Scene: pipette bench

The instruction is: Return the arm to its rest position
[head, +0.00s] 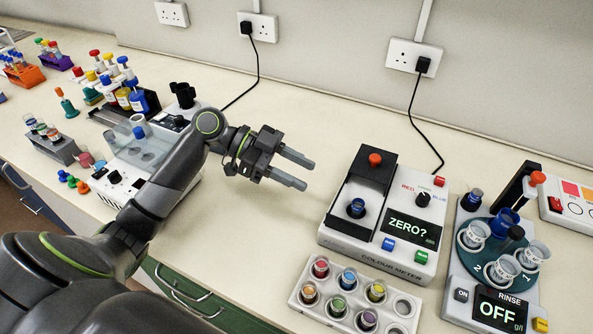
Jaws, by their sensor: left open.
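My left arm comes in from the lower left and reaches over the bench. Its gripper (299,171) is open and empty, with its two fingers apart and pointing right. It is held above bare bench, to the left of the colour meter (345,232), and touches nothing that I can see. The arm passes in front of a white instrument (117,183) and hides part of it. My right gripper is not in view.
A rack of coloured vials (338,306) stands in front of the colour meter. The rinse unit (462,293) with cups is at the right. Pipettes and bottles (123,97) crowd the left. A power cable (411,115) hangs behind. Bench between is clear.

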